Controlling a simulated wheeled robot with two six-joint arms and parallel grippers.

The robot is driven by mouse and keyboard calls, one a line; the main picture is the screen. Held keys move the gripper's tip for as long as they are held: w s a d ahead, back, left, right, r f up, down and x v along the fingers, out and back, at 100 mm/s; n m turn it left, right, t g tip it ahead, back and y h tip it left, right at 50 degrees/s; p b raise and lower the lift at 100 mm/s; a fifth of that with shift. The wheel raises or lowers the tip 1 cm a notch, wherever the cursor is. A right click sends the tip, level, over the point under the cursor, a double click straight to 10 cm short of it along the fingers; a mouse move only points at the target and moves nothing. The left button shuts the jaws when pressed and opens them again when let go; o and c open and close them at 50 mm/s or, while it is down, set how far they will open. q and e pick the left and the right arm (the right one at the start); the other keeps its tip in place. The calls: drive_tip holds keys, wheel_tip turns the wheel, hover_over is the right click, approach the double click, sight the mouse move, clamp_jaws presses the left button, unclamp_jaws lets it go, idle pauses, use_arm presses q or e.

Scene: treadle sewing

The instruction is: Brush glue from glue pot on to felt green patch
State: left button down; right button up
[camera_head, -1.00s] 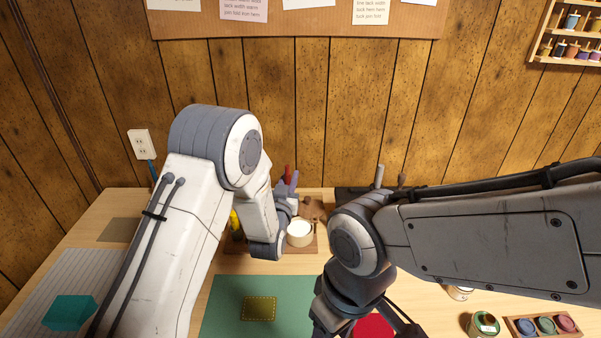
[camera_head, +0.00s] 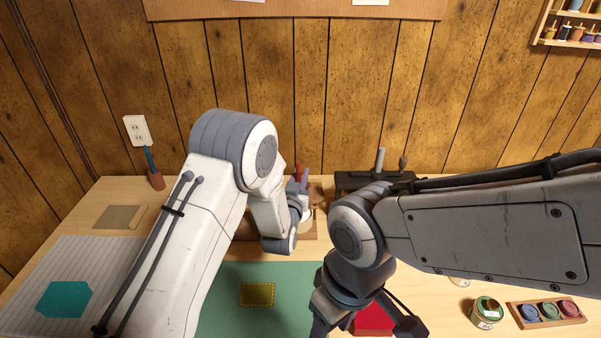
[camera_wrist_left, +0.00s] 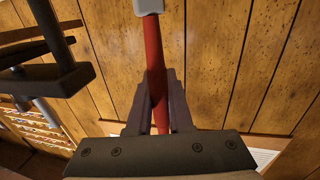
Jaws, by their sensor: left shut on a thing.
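My left gripper (camera_head: 298,185) is over the back of the table. In the left wrist view its dark fingers (camera_wrist_left: 158,100) are shut on the red handle of the brush (camera_wrist_left: 154,60), which has a pale grey part at its far end. The bristles do not show. A pale pot (camera_head: 306,215), likely the glue pot, is mostly hidden beside the left gripper. An olive-green patch (camera_head: 257,294) with a dashed yellow edge lies on a green mat (camera_head: 290,275). My right gripper (camera_head: 366,324) is low at the picture's bottom, its tips cut off.
A teal piece (camera_head: 64,299) lies on striped paper (camera_head: 90,255) at left. A red thing (camera_head: 373,320) is by the right gripper. A green tin (camera_head: 486,312) and a tray of coloured discs (camera_head: 550,311) stand at right. A dark stand (camera_head: 350,181) is at the back.

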use_arm(q)
drive_tip(key=shift+f+b, duration=0.55)
drive_tip(key=shift+b, duration=0.15)
idle(1.9)
wheel_tip(320, 180, up, 7)
drive_tip(key=p, duration=0.4)
idle(0.3)
idle(0.4)
